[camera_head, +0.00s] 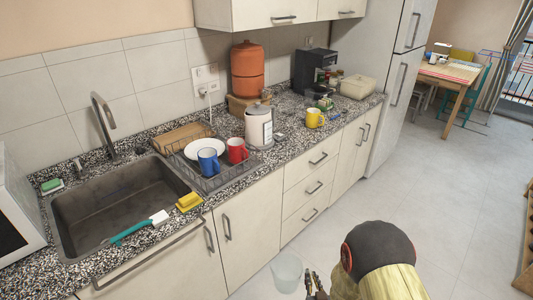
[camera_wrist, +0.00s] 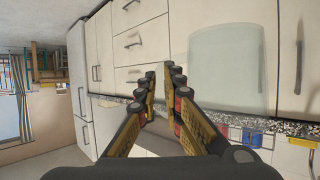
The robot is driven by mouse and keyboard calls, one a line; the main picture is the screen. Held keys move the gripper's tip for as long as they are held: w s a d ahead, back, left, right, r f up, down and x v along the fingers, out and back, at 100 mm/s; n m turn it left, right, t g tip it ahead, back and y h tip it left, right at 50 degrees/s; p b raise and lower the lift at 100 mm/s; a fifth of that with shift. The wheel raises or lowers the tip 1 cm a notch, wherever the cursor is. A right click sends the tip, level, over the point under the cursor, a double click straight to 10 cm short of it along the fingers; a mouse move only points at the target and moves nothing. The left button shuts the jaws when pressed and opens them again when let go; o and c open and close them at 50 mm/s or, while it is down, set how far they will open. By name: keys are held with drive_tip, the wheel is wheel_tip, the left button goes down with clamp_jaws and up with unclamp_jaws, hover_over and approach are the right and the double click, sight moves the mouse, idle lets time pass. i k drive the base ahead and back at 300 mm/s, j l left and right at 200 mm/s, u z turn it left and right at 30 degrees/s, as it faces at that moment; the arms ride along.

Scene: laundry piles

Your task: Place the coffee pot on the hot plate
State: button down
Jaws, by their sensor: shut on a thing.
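A clear, see-through coffee pot (camera_head: 286,271) hangs in front of the lower cabinets, at the bottom of the head view. My gripper (camera_head: 314,284) is at its right side and shut on it; my arm hides part of the grip. In the wrist view my gripper (camera_wrist: 163,80) has its fingers close together, with the pale, see-through pot (camera_wrist: 226,72) just beyond them. A black coffee maker (camera_head: 312,71) stands on the counter against the back wall, left of the fridge. Its hot plate cannot be made out clearly.
On the speckled counter (camera_head: 277,158) stand a yellow mug (camera_head: 314,119), a cream container (camera_head: 357,87), a white canister (camera_head: 258,128) and an orange dispenser (camera_head: 247,70). A dish rack (camera_head: 222,178) holds mugs and a plate. The floor (camera_head: 440,190) right of the cabinets is clear.

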sight(321, 89)
drive_tip(key=i+l+u, duration=0.2)
drive_tip(key=l, duration=0.2)
drive_tip(key=i+l+u, duration=0.2)
drive_tip(key=l, duration=0.25)
drive_tip(key=i+l+u, duration=0.15)
drive_tip(key=l, duration=0.35)
drive_tip(key=i+l+u, duration=0.2)
drive_tip(key=l, duration=0.3)
drive_tip(key=l+u, duration=0.2)
drive_tip(key=l, duration=0.25)
